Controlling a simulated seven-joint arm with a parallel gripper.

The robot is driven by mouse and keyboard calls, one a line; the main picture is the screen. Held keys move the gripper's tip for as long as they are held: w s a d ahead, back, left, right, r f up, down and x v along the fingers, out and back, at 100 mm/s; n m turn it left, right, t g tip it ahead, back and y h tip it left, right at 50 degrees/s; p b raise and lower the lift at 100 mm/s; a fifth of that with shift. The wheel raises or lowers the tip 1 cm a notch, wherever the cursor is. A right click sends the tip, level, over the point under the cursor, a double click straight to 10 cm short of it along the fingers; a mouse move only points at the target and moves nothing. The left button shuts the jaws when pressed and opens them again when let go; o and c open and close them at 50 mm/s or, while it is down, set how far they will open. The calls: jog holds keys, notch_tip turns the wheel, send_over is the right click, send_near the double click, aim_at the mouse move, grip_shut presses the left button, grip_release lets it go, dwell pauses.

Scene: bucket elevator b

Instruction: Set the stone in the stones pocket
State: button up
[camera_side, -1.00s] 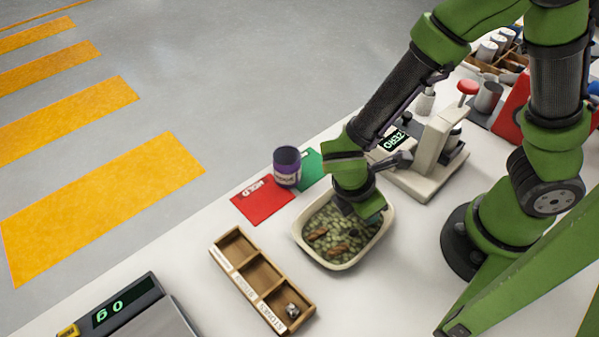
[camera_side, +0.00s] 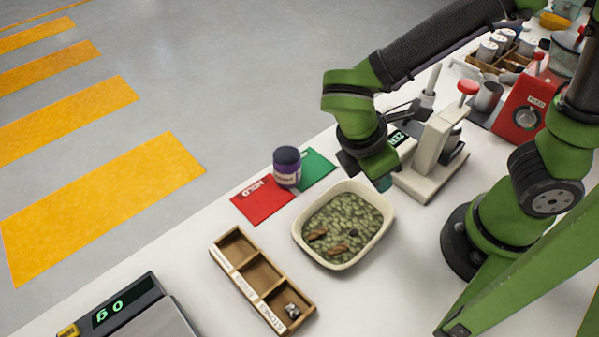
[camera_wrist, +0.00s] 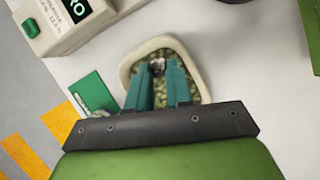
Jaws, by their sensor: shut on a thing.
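My gripper (camera_side: 383,183) is raised above the far right edge of a cream tray (camera_side: 299,242) of greenish beans. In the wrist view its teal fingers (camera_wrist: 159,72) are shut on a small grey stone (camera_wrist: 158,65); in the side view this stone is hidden. The stones pocket (camera_side: 275,301) is the near compartment of a wooden three-part box, with the label STONES on its front edge. One grey stone (camera_side: 292,311) lies in that pocket. A dark lump (camera_side: 354,233) and brown pieces (camera_side: 338,247) lie among the beans.
A purple-labelled jar (camera_side: 287,167) stands between a red card (camera_side: 262,200) and a green card (camera_side: 317,170). A beige device (camera_side: 432,150) stands close to my gripper. A scale (camera_side: 130,310) is at lower left. The table between tray and box is clear.

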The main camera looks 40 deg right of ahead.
jog(key=w+d+r+m+g+y, duration=0.25)
jog(key=w+r+m, duration=0.35)
jog(key=w+m, duration=0.3)
jog(key=w+d+r+m+y, duration=0.2)
jog(key=w+d+m, duration=0.3)
jog(key=w+d, duration=0.35)
jog(key=s+a+f+n+h, duration=0.1)
jog(key=s+a+f+n, duration=0.1)
jog(key=s+a, duration=0.5)
jog(key=s+a+f+n+h, duration=0.1)
jog(key=s+a+f, duration=0.2)
jog(key=s+a, duration=0.35)
jog(key=s+a+f, duration=0.2)
jog(key=s, duration=0.2)
jog(key=s+a+f+m+y, duration=0.1)
jog(key=s+a+f, duration=0.1)
jog(key=s+f, duration=0.1)
jog(key=s+a+f+m, duration=0.1)
jog(key=s+a+f, duration=0.1)
jog(key=s, duration=0.3)
jog(key=shift+s+f+g+y, duration=0.25)
jog(key=shift+s+g, duration=0.1)
jog(key=m, duration=0.1)
send_over(284, 302)
jog(key=w, duration=0.1)
jog(key=shift+w+f, duration=0.2)
jog(key=shift+f, duration=2.5)
